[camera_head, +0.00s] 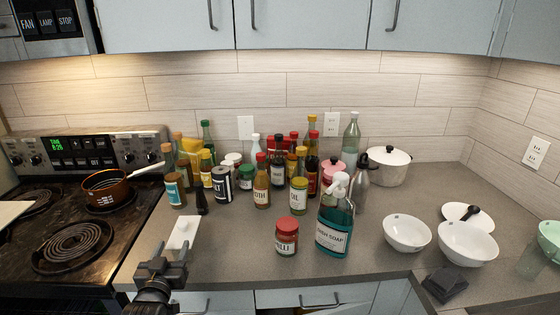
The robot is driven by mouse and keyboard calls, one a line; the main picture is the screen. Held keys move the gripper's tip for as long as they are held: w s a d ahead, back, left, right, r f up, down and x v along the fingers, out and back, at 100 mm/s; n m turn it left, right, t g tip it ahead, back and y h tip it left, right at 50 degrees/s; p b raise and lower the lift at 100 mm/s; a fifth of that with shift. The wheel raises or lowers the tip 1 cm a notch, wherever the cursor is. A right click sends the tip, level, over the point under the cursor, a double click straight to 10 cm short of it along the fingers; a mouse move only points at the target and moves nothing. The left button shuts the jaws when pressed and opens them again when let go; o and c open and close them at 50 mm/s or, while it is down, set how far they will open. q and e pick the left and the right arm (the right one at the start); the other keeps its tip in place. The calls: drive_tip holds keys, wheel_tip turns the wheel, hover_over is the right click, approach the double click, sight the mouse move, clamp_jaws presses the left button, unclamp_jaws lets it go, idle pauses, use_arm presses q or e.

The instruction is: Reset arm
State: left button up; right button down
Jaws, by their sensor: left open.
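My left gripper (164,262) is at the lower left, over the front edge of the counter beside the stove. Its fingers point away from me and stand apart with nothing between them. A white rectangular item (182,232) lies on the counter just beyond the fingertips; I cannot tell whether they touch it. The coil stove (95,225) is to the left of the gripper. My right gripper is not in this view.
A brown pot (107,188) sits on a rear burner. Several bottles and jars crowd the counter, with a red-lidded jar (287,238) and a dish soap bottle (334,228) nearest. White bowls (407,233) stand at the right. The counter (235,255) is clear between the gripper and the jar.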

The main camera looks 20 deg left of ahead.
use_arm(q)
drive_tip(key=s+d+f+m+g+h, duration=0.35)
drive_tip(key=s+d+f+g, duration=0.35)
drive_tip(key=d+f, duration=0.4)
drive_tip(key=s+d+f+m+g+h, duration=0.1)
drive_tip(key=s+d+f+g, duration=0.25)
drive_tip(key=s, duration=0.55)
drive_tip(key=s+d+f+m+g+h, duration=0.1)
drive_tip(key=s+d+f+g+h, duration=0.2)
drive_tip(key=s, duration=0.6)
wheel_tip(320, 180, down, 29)
drive_tip(key=s+g+y, duration=0.1)
drive_tip(key=y, duration=0.1)
drive_tip(key=s+a+f+g, duration=0.1)
drive_tip(key=s+a+f, duration=0.2)
drive_tip(key=s+f, duration=1.1)
drive_tip(key=shift+s+m, duration=0.35)
drive_tip(key=shift+s, duration=0.85)
